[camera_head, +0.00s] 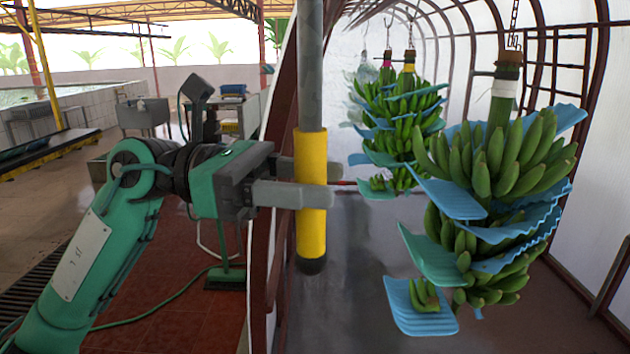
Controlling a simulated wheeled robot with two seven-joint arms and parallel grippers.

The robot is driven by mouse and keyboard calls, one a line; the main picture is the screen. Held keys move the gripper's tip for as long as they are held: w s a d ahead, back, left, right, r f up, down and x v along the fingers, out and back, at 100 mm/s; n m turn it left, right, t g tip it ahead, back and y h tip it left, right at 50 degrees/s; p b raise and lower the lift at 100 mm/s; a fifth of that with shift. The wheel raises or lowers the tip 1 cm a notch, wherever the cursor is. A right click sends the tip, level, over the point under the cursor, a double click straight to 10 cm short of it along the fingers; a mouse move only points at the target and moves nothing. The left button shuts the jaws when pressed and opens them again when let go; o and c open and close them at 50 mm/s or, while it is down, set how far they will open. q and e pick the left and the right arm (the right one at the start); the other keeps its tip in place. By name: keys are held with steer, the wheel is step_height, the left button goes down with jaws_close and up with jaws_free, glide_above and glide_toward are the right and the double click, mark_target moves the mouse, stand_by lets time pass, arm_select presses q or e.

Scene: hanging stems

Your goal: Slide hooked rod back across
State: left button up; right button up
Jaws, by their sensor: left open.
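A vertical grey rod with a yellow sleeve (312,147) and a dark lower end hangs in the middle of the head view. Its top runs out of the picture, and no hook shows on it. My left gripper (334,183) comes in from the left with open fingers at the height of the sleeve. The near finger crosses in front of the sleeve, and the far finger passes behind it. The rod appears to stand between them; I cannot tell whether either finger touches it. My right gripper is not in view.
A banana bunch with blue sheets (505,165) hangs at the right, with further bunches (405,130) behind it. A dark red frame post (285,100) stands just left of the rod. The grey floor below the rod is clear.

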arm_select(q)
steer(key=b+v, duration=0.4)
steer(key=v, duration=0.9)
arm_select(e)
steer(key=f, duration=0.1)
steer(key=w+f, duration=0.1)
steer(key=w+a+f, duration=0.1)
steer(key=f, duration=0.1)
arm_select(q)
steer(key=shift+w, duration=0.1)
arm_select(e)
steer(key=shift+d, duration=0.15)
